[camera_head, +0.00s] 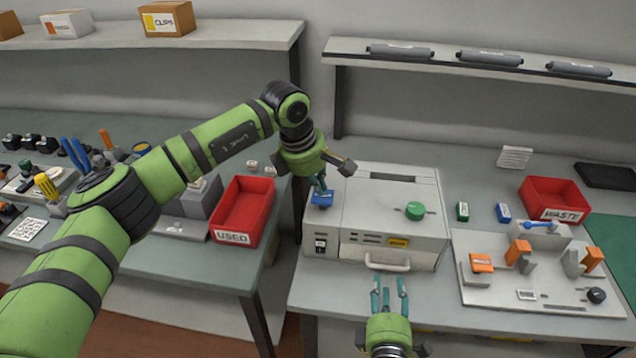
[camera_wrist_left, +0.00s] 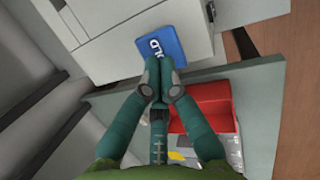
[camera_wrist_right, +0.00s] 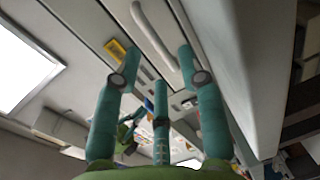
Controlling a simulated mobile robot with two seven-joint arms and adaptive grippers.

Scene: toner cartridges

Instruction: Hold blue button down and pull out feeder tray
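The blue button (camera_head: 322,199) is on the top left of the grey-white machine (camera_head: 345,215); it also shows in the left wrist view (camera_wrist_left: 160,47). My left gripper (camera_head: 320,186) points down at it with fingers together, tips at the button's edge; whether they press it I cannot tell. The feeder tray handle (camera_head: 387,264) is a pale bar low on the machine's front. It shows in the right wrist view (camera_wrist_right: 152,35). My right gripper (camera_head: 389,280) is open in front of the handle, fingers pointing at it, apart from it. The tray looks closed.
A red USED bin (camera_head: 241,211) stands on the left table, a red WASTE bin (camera_head: 554,199) on the right. A green knob (camera_head: 415,210) is on the machine top. A fixture board (camera_head: 535,285) with orange parts lies right of the machine.

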